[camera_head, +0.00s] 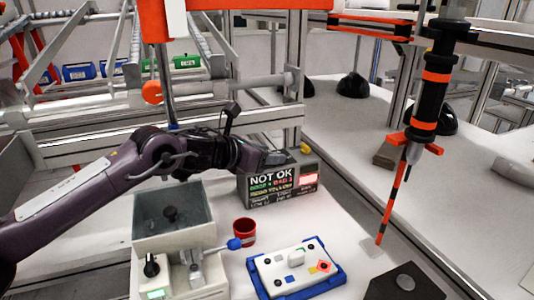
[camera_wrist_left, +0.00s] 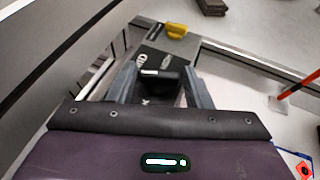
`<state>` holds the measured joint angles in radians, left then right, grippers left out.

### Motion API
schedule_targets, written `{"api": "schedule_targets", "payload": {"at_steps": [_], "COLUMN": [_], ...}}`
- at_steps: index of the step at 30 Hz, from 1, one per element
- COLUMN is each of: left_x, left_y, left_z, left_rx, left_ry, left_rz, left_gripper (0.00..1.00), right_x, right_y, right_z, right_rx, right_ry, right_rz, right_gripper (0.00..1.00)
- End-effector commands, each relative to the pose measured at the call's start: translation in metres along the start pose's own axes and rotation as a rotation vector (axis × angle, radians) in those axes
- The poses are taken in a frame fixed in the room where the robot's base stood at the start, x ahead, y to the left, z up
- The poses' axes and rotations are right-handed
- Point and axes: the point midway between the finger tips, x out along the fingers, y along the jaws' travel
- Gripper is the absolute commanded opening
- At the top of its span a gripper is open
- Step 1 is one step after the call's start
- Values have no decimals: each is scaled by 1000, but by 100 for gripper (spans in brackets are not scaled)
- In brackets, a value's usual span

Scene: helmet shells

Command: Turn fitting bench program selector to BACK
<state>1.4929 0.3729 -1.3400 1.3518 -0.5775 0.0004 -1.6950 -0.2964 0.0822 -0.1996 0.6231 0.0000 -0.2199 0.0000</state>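My left gripper (camera_head: 275,158) is at the top of this box, reaching in from the left. In the left wrist view, a black selector knob (camera_wrist_left: 157,77) with a white pointer mark lies between the two fingers of my left gripper (camera_wrist_left: 159,80). The fingers are apart, one on each side of the knob; whether they press on it cannot be told. My right gripper is not in view.
A grey open-topped machine (camera_head: 174,245) stands below my left arm. A red cup (camera_head: 243,232) and a blue tray (camera_head: 338,278) with a white panel are in front of the box. A black-and-orange tool (camera_head: 424,110) hangs at right. A yellow part (camera_wrist_left: 176,30) is beyond the panel.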

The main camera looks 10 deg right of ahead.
Motion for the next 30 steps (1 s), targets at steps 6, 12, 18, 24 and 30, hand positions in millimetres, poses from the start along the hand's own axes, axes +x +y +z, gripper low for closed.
{"api": "schedule_targets", "payload": {"at_steps": [6,12,18,24,30], "left_x": [0,0,1,2,2], "left_y": [0,0,-3,-6,-9], "left_z": [0,-1,-2,-2,1], "left_rx": [0,-6,-33,-87,-150], "left_ry": [0,0,-1,-2,-2], "left_rz": [0,13,83,216,367], "left_gripper": [17,17,17,17,17], "right_x": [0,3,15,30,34], "right_y": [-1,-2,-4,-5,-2], "right_z": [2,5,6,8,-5], "right_rx": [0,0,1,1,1], "right_ry": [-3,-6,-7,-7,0], "right_rz": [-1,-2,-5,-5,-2], "right_gripper": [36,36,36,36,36]}}
